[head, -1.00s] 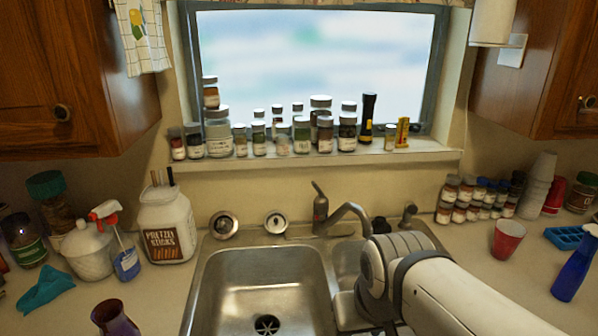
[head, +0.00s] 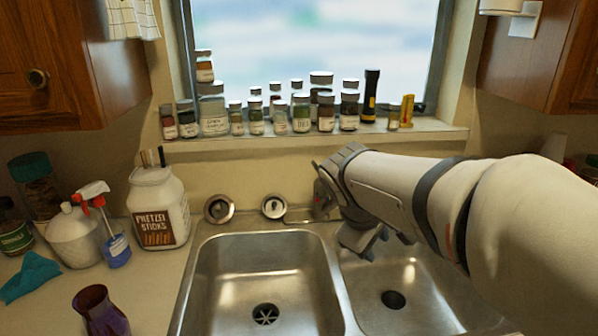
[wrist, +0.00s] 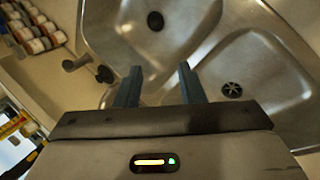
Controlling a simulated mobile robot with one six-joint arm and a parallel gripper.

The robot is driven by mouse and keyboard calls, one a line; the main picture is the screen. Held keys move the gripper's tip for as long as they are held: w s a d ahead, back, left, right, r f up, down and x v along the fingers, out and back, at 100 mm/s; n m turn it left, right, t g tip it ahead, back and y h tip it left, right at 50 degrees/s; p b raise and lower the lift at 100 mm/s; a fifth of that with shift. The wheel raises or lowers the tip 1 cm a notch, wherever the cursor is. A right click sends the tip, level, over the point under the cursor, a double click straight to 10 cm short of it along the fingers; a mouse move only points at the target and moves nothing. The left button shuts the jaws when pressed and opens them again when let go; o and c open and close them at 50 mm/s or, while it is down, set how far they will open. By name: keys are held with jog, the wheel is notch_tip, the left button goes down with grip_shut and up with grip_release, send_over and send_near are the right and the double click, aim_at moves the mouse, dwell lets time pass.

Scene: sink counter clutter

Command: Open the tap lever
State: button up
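The tap (head: 321,194) stands behind the sink, its dark body and part of its lever just showing at the left edge of my arm in the head view. Its spout is hidden by my arm there.
The sink's left basin (head: 225,260) is empty. Spice jars (head: 325,111) line the window sill above. A pretzel jar (head: 158,215) and spray bottle (head: 115,245) stand left.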

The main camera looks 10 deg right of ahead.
jog(key=w+f+n+t+h+b, duration=0.25)
jog(key=w+n+h+b, duration=0.45)
jog(key=w, duration=1)
jog(key=n+t+h+b, duration=0.2)
jog(key=n+t+b, duration=0.35)
jog(key=n, duration=0.45)
send_near(314, 167)
jog(key=x, duration=0.5)
jog(key=shift+f, duration=0.2)
jog(key=shift+t, duration=0.3)
jog(key=p+x, duration=0.1)
jog(key=x, duration=0.6)
jog(key=shift+w+d+r, duration=0.1)
jog(key=shift+w+d, duration=0.05)
jog(key=shift+w, duration=0.15)
grip_shut()
